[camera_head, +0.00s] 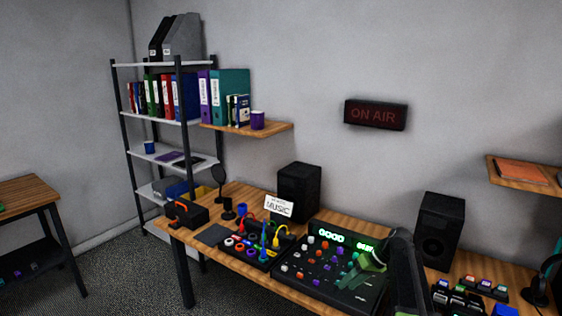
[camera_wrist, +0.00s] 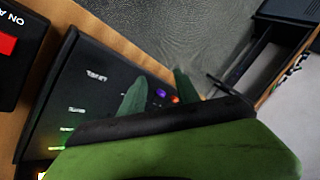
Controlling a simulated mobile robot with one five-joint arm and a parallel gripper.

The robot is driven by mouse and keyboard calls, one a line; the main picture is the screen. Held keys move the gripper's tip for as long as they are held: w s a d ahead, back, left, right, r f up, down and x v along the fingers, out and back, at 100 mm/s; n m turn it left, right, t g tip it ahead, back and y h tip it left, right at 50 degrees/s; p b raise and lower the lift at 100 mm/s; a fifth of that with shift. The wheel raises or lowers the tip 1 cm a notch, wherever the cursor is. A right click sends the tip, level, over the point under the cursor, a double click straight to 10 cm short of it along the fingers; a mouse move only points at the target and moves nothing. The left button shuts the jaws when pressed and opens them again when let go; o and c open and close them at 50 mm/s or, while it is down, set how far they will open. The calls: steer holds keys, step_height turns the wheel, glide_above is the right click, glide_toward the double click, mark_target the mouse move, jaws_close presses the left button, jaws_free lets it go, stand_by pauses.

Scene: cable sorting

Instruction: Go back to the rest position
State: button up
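My gripper (camera_head: 366,270) has green fingers and hangs over the right part of the black mixing console (camera_head: 310,277) in the head view. In the wrist view two green fingertips of my gripper (camera_wrist: 160,88) stand apart with a gap between them, and I see nothing held. The console (camera_wrist: 75,95) lies beyond them in that view, with a purple and an orange knob near the gap. My dark arm hides part of the console's right side.
The console stands on a wooden desk (camera_head: 205,250) between two black speakers (camera_head: 298,192) (camera_head: 438,230). A black tray with coloured cable plugs (camera_head: 262,252) and a "MUSIC" sign (camera_head: 279,207) are left of it. Switches (camera_head: 458,298) and headphones (camera_head: 538,288) are at right. Floor (camera_head: 110,275) is clear at left.

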steer(key=s+a+f+g+h, duration=0.1)
steer(key=s+a+f+h, duration=0.1)
steer(key=s+a, duration=0.85)
steer(key=s+d+f+m+h, duration=0.1)
steer(key=s+m+h, duration=0.2)
steer(key=s, duration=0.4)
steer(key=shift+s+f+m+h, duration=0.25)
steer(key=shift+s+m+h, duration=0.05)
steer(key=shift+h, duration=0.6)
steer(key=shift+d, duration=0.15)
